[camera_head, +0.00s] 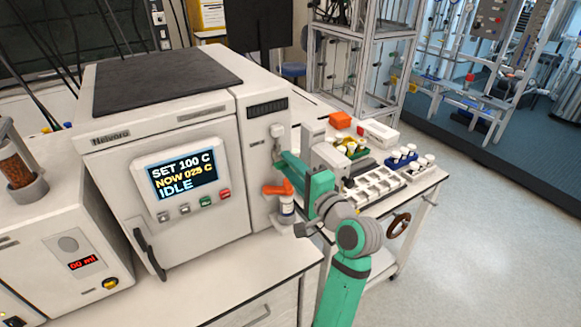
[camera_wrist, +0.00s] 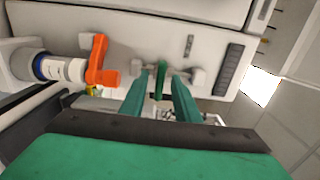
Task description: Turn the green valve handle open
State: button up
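The green valve handle (camera_wrist: 160,82) shows in the wrist view as a narrow upright lever on the front of the white machine, on a pale valve body. My gripper (camera_wrist: 161,80) has its two green fingers on either side of the handle, with a visible gap on each side. It is open and does not appear to grip the handle. In the head view my gripper (camera_head: 284,160) reaches to the machine's right front panel, just below a pale round fitting. There I cannot separate the green handle from my green fingers.
An orange handle (camera_head: 277,188) on a white valve sits just below my gripper; it also shows at left in the wrist view (camera_wrist: 98,62). The machine's screen (camera_head: 182,174) reads SET 100 C, NOW 025 C, IDLE. A bench with vial racks (camera_head: 402,157) stands to the right.

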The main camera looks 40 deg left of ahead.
grip_shut()
jog(key=shift+n, duration=0.3)
jog(key=n, duration=1.7)
dwell(0.5)
